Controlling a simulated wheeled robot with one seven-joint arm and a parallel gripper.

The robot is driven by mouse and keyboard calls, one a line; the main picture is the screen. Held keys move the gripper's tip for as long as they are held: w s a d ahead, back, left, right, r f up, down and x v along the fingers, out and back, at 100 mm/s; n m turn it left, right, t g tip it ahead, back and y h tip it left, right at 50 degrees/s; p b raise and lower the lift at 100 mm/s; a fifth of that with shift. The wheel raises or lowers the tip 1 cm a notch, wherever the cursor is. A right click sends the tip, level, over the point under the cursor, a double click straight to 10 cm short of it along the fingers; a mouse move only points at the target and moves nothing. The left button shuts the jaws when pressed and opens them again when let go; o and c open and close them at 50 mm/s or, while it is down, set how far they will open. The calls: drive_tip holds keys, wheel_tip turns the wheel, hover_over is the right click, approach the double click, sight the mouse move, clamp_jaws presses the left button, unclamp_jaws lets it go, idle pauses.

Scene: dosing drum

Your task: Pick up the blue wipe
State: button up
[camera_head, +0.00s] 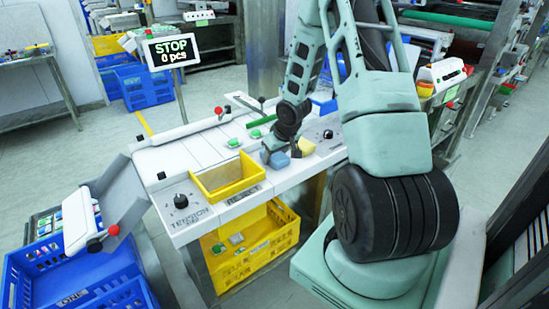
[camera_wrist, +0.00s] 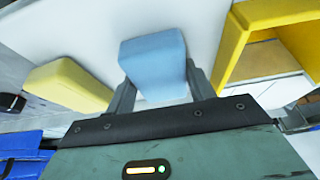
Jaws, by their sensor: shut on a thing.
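The blue wipe (camera_wrist: 154,62) is a light blue block between the two fingers of my gripper (camera_wrist: 160,92) in the wrist view. My gripper is shut on it, one finger on each side. In the head view the blue wipe (camera_head: 279,160) shows low over the white worktop, below my gripper (camera_head: 274,146). I cannot tell whether it touches the top.
A yellow block (camera_head: 304,147) lies just right of the blue wipe; it also shows in the wrist view (camera_wrist: 68,84). A yellow open bin (camera_head: 229,192) is at the worktop's front.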

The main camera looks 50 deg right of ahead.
wheel_tip(320, 180, up, 10)
drive_tip(key=p, duration=0.3)
drive_tip(key=shift+r, duration=0.2)
drive_tip(key=shift+o, duration=0.9)
drive_tip(key=shift+c, duration=0.4)
